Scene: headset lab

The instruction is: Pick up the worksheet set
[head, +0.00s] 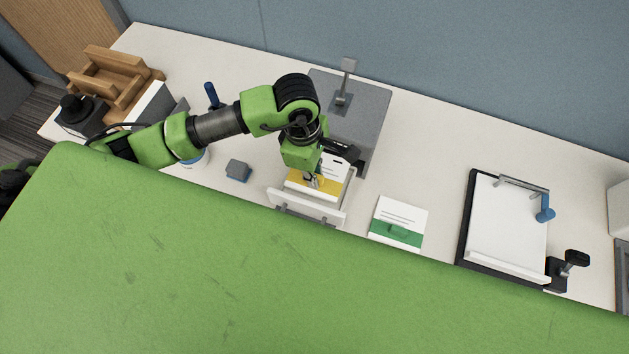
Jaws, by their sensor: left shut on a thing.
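The gripper and wrist hide part of the set. I cannot tell whether it is lifted off the tray. Another white card or sheet set with a green band (397,233) lies flat on the bench to the right. My right gripper is not in view.
A grey stand (367,105) with a metal post is behind the tray. A small grey block (238,169) lies left. A clipboard (507,225) is at right, a wooden organizer (112,75) at far left. The bench (425,150) is clear between stand and clipboard.

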